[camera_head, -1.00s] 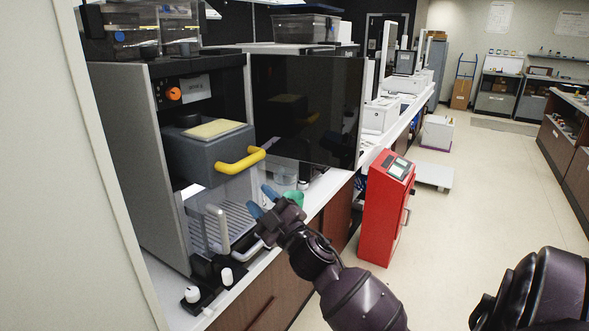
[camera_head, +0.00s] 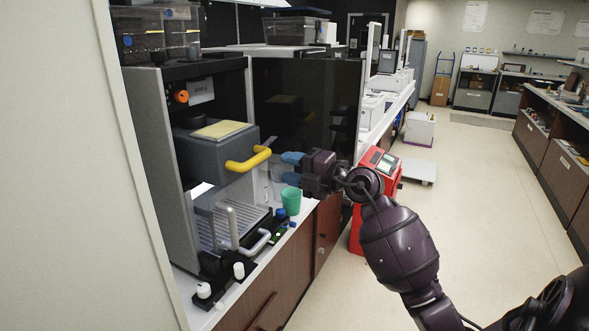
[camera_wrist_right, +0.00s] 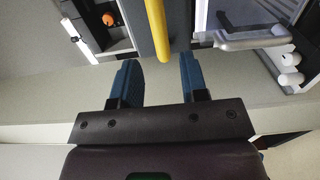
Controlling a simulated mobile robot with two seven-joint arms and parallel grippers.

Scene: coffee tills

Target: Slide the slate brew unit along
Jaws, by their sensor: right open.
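The slate brew unit (camera_head: 210,155) is a grey-blue box with a pale yellow top pad, set in the coffee machine above a drip grate. Its yellow bar handle (camera_head: 248,161) sticks out at the front. My right gripper (camera_head: 283,167) is open and empty, just right of the handle and at about its height, with a small gap in the head view. In the right wrist view the yellow handle (camera_wrist_right: 157,25) lies between the lines of the two blue fingers, around and beyond their tips. My left gripper is not in view.
A green cup (camera_head: 291,200) stands on the counter below my right gripper. A dark glossy panel (camera_head: 320,110) rises behind the handle. White knobs (camera_head: 204,290) sit at the counter's front. A red cabinet (camera_head: 358,230) stands behind my right arm. The floor at right is clear.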

